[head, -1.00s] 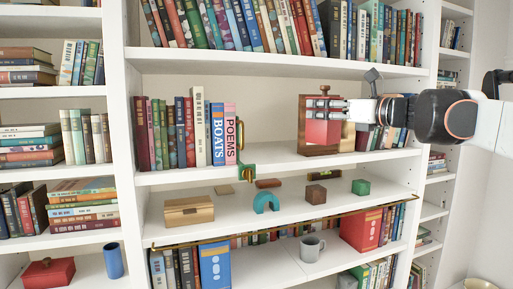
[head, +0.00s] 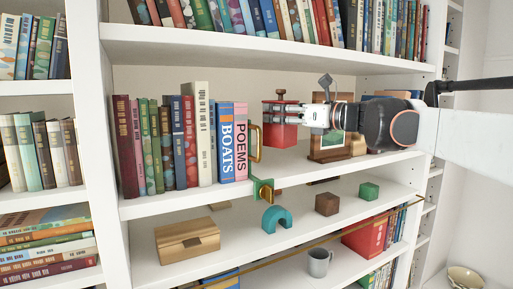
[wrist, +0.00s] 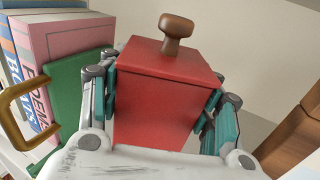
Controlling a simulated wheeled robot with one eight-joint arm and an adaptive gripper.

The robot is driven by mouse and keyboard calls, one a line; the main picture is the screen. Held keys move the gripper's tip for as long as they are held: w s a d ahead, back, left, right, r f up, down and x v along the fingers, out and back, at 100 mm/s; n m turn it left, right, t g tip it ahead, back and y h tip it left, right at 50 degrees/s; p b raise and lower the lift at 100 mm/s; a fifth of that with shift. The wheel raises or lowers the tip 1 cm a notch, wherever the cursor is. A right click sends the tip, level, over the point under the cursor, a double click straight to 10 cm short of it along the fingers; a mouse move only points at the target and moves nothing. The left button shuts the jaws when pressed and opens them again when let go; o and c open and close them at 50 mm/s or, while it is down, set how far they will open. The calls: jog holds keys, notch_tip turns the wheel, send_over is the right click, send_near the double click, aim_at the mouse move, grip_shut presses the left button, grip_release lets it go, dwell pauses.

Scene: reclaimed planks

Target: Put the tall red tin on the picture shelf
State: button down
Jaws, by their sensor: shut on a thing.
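The tall red tin (head: 284,112), with a brown knob on its lid, is held upright in my gripper (head: 300,115). In the wrist view the red tin (wrist: 160,105) sits between the two fingers of my gripper (wrist: 165,92), which are shut on its sides. In the head view the tin appears above the middle shelf board (head: 280,168), its base apart from it. A wooden picture frame (head: 318,150) stands on this shelf to the right, partly hidden by my gripper.
Left of the tin stand books, ending with the pink POEMS book (head: 241,142) and a green-and-brass bookend (head: 262,188). Below are a wooden chest (head: 187,240), teal arch (head: 276,217), brown cube (head: 327,204) and green cube (head: 369,191). Shelf between bookend and frame looks clear.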

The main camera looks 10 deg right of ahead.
aim_at(290, 137)
jog(key=shift+f+p, duration=0.5)
jog(key=shift+f, duration=2.6)
jog(key=shift+f, duration=0.15)
jog(key=c, duration=0.5)
grip_release()
jog(key=shift+s, duration=0.15)
